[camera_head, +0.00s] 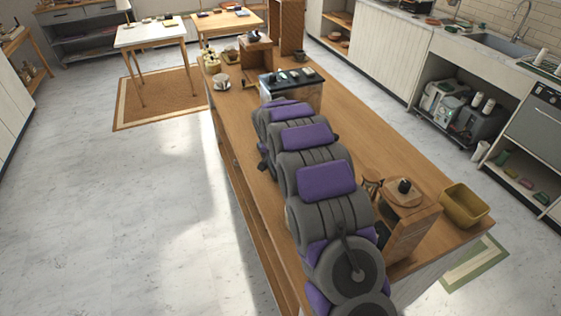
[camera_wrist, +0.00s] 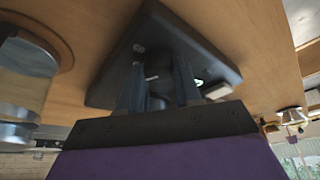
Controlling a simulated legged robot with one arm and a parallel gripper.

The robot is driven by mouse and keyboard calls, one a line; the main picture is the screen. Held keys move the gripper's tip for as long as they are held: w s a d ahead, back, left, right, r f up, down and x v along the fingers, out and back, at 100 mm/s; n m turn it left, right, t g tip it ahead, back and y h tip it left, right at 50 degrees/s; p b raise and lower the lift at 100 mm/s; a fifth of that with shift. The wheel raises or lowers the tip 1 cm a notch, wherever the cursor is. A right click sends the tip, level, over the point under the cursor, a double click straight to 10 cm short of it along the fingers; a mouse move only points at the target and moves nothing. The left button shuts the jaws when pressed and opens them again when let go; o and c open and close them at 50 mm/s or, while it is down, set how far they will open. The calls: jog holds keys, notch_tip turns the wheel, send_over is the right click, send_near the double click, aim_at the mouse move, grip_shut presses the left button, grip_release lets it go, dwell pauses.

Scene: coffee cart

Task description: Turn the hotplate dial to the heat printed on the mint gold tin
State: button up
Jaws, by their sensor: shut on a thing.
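In the wrist view a dark, wedge-shaped slab (camera_wrist: 165,32), apparently the hotplate, lies on the wooden counter. My gripper (camera_wrist: 158,88) is at its face, with the fingers on either side of a dark round knob, the dial (camera_wrist: 160,78). The gripper is shut on the dial. A small pale mark shows on the dial, but its setting cannot be read. A small light patch (camera_wrist: 199,83) shows on the slab to the right. In the head view my arm hides the gripper and the dial. I cannot make out the mint gold tin or its print in either view.
In the wrist view a shiny cylindrical vessel (camera_wrist: 25,75) stands left of the slab. In the head view a black-topped box (camera_head: 293,88) stands beyond my arm. A wooden grinder-like box (camera_head: 410,225) and yellow bin (camera_head: 465,203) stand right of my arm.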

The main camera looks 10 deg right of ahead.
jog(key=shift+w+r, duration=0.1)
jog(key=shift+r, duration=0.05)
jog(key=o, duration=1)
jog(key=shift+a, duration=0.1)
jog(key=shift+o, duration=0.2)
jog(key=p+v, duration=0.3)
jog(key=v, duration=1.4)
jog(key=shift+a, duration=0.1)
